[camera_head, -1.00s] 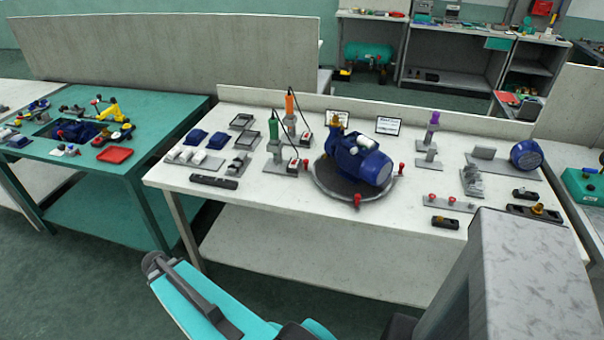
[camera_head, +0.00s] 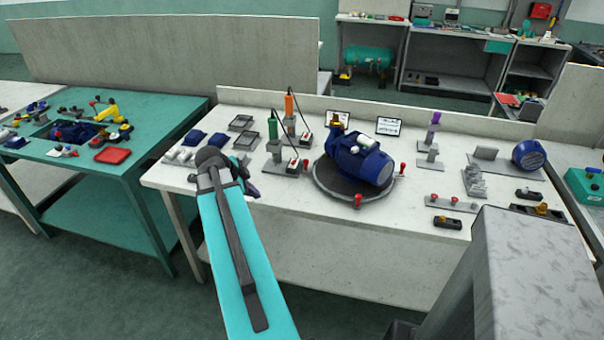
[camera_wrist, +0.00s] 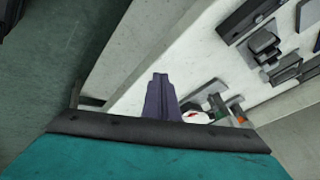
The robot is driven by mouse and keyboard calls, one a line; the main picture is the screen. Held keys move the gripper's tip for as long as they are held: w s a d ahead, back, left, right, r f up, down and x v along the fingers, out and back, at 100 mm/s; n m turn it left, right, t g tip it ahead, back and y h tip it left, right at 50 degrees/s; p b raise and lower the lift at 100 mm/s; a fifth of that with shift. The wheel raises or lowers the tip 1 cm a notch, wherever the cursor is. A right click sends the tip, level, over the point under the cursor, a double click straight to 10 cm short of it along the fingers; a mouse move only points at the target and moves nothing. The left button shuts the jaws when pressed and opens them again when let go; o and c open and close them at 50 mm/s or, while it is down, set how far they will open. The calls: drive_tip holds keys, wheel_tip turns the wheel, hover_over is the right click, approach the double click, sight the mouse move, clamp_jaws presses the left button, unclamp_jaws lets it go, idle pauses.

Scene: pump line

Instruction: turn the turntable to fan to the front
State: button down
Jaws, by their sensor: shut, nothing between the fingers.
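The turntable (camera_head: 325,186) is a dark round disc on the white bench, with red knobs at its rim. One red knob (camera_head: 357,201) is at the front and another (camera_head: 402,169) at the right. A blue pump (camera_head: 360,158) stands on the disc, its ribbed round end facing right and toward the front. My gripper (camera_head: 248,187) is over the bench's left front part, left of the turntable and apart from it. In the wrist view my gripper (camera_wrist: 161,80) has its dark fingers together and empty, above the bench's front edge. The turntable is not seen in the wrist view.
Green-handled (camera_head: 272,130) and orange-handled (camera_head: 289,106) tools stand on holders left of the turntable. The bench's front strip (camera_head: 310,212) is clear. A green table (camera_head: 100,175) stands at the left.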

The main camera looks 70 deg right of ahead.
drive_tip(key=s+d+r+m+h, duration=0.1)
drive_tip(key=s+d+r+m, duration=0.1)
drive_tip(key=s+d+r, duration=0.5)
drive_tip(key=s+b, duration=0.1)
drive_tip(key=s, duration=0.1)
drive_tip(key=shift+s+d+r+m+g, duration=0.2)
drive_tip(key=shift+s+d+m+g, duration=0.1)
drive_tip(key=shift+d, duration=0.05)
drive_tip(key=shift+f, duration=0.1)
drive_tip(key=shift+d+r+p+x, duration=0.15)
drive_tip(key=shift+p+x, duration=0.3)
drive_tip(key=shift+x, duration=1.25)
drive_tip(key=shift+d+p+x, duration=0.1)
drive_tip(key=shift+p+x, duration=0.3)
drive_tip(key=shift+x, duration=1.3)
drive_tip(key=shift+d+r+p+x, duration=0.15)
drive_tip(key=shift+p+x, duration=0.3)
drive_tip(key=shift+x, duration=1.3)
drive_tip(key=shift+w+d+f+p, duration=0.1)
drive_tip(key=shift+w+d+p, duration=0.2)
drive_tip(key=shift+d, duration=0.4)
drive_tip(key=shift+w+d+f+p, duration=0.1)
drive_tip(key=shift+w+d+p, duration=0.2)
drive_tip(key=shift+d, duration=0.35)
drive_tip(key=shift+w+d, duration=0.1)
